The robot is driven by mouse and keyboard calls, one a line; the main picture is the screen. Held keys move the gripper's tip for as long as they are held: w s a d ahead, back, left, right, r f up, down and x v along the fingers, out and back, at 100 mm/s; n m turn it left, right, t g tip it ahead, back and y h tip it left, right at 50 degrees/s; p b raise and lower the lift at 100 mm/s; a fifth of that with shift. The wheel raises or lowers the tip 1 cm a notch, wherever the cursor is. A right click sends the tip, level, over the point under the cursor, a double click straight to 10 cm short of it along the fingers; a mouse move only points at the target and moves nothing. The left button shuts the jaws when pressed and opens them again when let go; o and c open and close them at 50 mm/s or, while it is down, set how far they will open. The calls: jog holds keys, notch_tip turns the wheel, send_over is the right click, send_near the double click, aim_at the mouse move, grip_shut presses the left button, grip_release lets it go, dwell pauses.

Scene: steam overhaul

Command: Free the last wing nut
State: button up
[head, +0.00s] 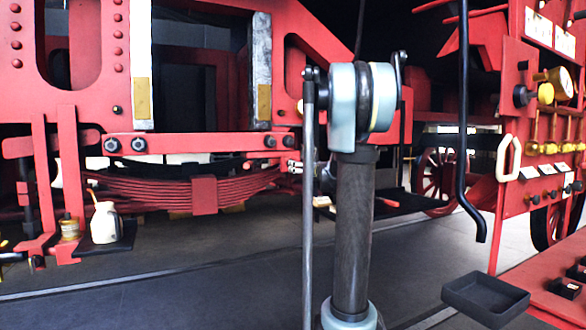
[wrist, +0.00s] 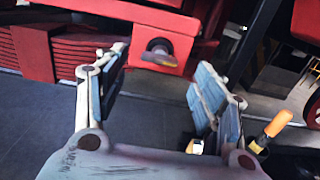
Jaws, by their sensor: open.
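My gripper (wrist: 160,66) is open, with one finger on each side of the picture. The wing nut shows in the gap between the fingertips, and I see no contact with it. The depth between the nut and the fingertips is hard to tell. In the head view, my upright arm stands in the middle, and I cannot make out my gripper or the wing nut there.
A leaf spring (head: 170,193) hangs under the red frame at left. A cream oil can (head: 105,223) stands on a dark shelf. A black tray (head: 485,297) and a valve panel (head: 545,120) are at right. An orange-handled tool (wrist: 277,124) lies right of my gripper.

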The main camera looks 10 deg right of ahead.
jog(key=shift+x, duration=3.5)
jog(key=c, duration=1.1)
jog(key=shift+s+a, duration=0.1)
jog(key=shift+a, duration=0.05)
